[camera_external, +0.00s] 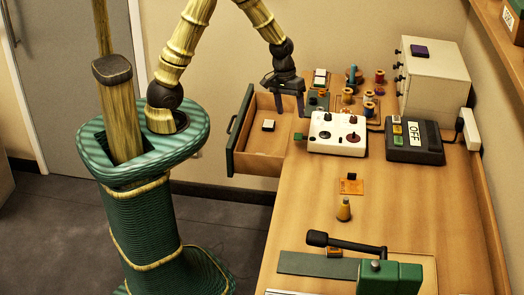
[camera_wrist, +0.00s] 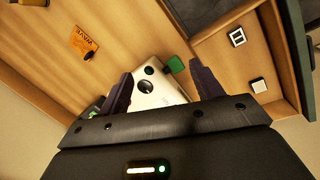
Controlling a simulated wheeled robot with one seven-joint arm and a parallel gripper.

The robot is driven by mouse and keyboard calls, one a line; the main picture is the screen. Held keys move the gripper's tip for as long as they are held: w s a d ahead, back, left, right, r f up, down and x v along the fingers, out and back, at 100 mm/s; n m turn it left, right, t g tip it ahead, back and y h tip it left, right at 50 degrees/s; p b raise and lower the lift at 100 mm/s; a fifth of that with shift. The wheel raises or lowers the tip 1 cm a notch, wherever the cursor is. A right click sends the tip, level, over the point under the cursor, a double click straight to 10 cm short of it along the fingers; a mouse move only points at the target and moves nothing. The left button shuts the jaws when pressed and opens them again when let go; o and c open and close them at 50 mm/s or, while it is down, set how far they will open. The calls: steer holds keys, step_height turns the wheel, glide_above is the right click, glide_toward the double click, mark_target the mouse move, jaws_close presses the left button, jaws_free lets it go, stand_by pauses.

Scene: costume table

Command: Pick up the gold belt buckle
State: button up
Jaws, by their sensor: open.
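I cannot pick out the gold belt buckle for certain. A small pale square frame with a dark middle (camera_wrist: 237,37) lies in the open drawer in the wrist view; I cannot tell if it is the buckle. A small white block (camera_wrist: 259,85) lies there too. The external view shows one small pale piece (camera_external: 268,125) in the drawer (camera_external: 259,147). My gripper (camera_external: 290,112) points down near the drawer's right edge, beside the white control box (camera_external: 337,133). In the wrist view my gripper (camera_wrist: 160,75) is open, fingers apart, with nothing held; the box shows between and beyond them.
A small green block (camera_external: 298,137) sits at the box's left side. Several spools (camera_external: 368,108) stand behind it. A dark unit marked OFF (camera_external: 414,142) is right.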

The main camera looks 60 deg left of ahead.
steer(key=s+d+f+n+g+h+p, duration=0.1)
steer(key=s+d+n+g+h+p, duration=0.1)
steer(key=d, duration=1.3)
steer(key=s+d+f+n+g+h+p, duration=0.1)
steer(key=s+d+n+g+h+p, duration=0.1)
steer(key=d, duration=1.4)
steer(key=s+n+g+p, duration=0.1)
steer(key=s+n+p, duration=0.1)
steer(key=s+n, duration=0.1)
steer(key=shift+s+f+g, duration=0.2)
steer(key=shift+f+g, duration=0.1)
steer(key=shift+g, duration=0.1)
steer(key=p+x, duration=0.4)
steer(key=x, duration=0.8)
steer(key=shift+d+p, duration=0.2)
steer(key=shift+p, duration=0.1)
